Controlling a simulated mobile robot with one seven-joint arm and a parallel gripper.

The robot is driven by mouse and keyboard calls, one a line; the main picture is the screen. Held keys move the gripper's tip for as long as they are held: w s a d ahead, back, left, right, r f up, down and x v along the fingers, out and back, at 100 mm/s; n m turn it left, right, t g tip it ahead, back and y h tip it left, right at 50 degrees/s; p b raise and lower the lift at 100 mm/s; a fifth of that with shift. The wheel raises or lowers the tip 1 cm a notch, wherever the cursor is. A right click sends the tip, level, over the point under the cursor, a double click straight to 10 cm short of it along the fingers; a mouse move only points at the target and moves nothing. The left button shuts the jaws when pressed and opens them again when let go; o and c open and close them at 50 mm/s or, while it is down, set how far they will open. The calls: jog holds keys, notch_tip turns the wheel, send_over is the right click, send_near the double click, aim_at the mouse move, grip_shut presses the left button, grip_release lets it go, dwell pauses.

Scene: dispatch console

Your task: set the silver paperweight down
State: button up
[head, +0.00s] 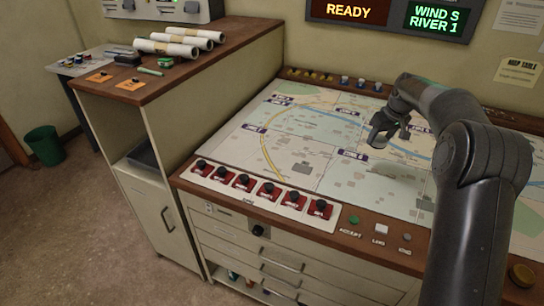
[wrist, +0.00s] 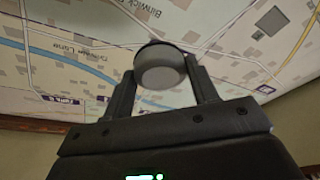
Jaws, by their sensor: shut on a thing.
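The silver paperweight (wrist: 160,68) is a round grey piece with a flat face, seen in the wrist view between the two fingers. My gripper (head: 383,133) is shut on it, one finger on each side. In the head view my gripper is over the middle of the map table (head: 301,133), and the paperweight cannot be made out clearly there. I cannot tell whether its underside touches the map.
Red switches (head: 243,181) line the table's front left edge, with a green button (head: 354,219) to their right. Small coloured pieces (head: 345,81) stand along the back edge. Rolled papers (head: 180,42) lie on the wooden cabinet at left. The map's left half is clear.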

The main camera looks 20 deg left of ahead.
jog(key=s+a+n, duration=0.2)
jog(key=a, duration=1.3)
jog(key=n, duration=0.2)
send_near(257, 155)
jog(key=shift+w+d+f+g+y, duration=0.15)
jog(key=shift+w+f+g, duration=0.1)
jog(key=shift+w, duration=0.25)
jog(key=shift+w+f+g+y, duration=0.15)
jog(key=shift+w+f, duration=0.1)
jog(key=shift+w, duration=0.25)
jog(key=shift+s+a+f, duration=0.15)
jog(key=shift+a+f, duration=0.2)
jog(key=shift+a, duration=0.3)
jog(key=shift+f, duration=1.95)
jog(key=shift+f, duration=0.15)
jog(key=o, duration=1.3)
